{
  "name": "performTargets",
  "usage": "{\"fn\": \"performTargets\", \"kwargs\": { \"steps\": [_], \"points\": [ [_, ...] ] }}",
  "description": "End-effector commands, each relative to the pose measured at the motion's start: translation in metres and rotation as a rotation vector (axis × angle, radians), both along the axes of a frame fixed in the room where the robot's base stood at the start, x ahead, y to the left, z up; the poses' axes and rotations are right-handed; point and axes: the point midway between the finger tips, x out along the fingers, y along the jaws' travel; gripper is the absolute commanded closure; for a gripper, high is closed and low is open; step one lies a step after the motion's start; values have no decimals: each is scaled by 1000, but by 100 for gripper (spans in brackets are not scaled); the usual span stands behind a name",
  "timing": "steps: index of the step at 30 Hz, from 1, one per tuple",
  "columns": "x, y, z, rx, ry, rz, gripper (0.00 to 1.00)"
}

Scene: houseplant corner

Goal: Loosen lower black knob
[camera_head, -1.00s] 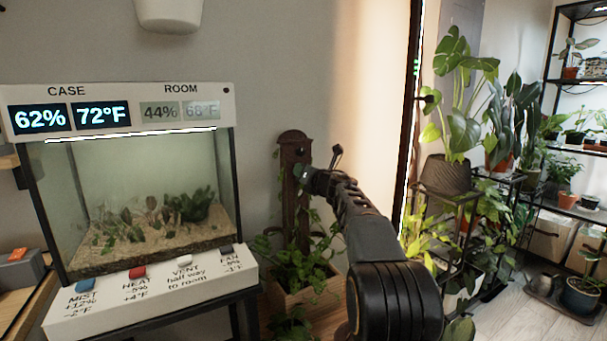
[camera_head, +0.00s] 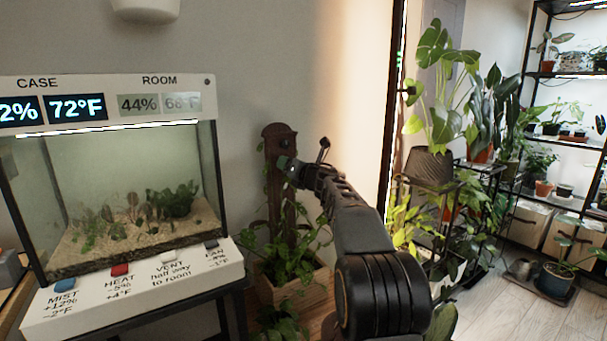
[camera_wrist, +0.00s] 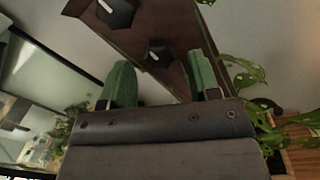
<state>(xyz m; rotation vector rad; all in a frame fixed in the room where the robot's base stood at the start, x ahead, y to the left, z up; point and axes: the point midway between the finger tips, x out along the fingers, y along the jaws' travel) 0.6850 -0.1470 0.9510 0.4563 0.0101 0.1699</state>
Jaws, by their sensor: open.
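A dark brown wooden post (camera_head: 283,215) stands upright in a planter box by the wall. In the wrist view two black knobs with white pointer marks sit on its face. The upper black knob (camera_wrist: 115,12) is at the top edge, partly cut off. The lower black knob (camera_wrist: 155,54) shows between the green fingertips of my gripper (camera_wrist: 160,60). My gripper is open, with a finger to each side of that knob; I cannot tell whether either touches it. In the head view my gripper (camera_head: 287,166) is at the post's upper part and hides the lower knob.
A lit glass case (camera_head: 135,200) with labelled switches stands to the left. Vines (camera_head: 290,250) climb around the post above the wooden planter box (camera_head: 297,285). Several potted plants stand on black racks to the right. Bare wall lies behind the post.

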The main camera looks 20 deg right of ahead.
Motion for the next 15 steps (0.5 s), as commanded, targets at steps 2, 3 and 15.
{"fn": "performTargets", "kwargs": {
  "steps": [2, 3, 15],
  "points": [
    [-14, -3, 0, 0, -1, -3, 44],
    [-22, -4, -1, -1, -1, -3, 44],
    [-98, -16, -2, 0, 0, -2, 44]
  ]
}}
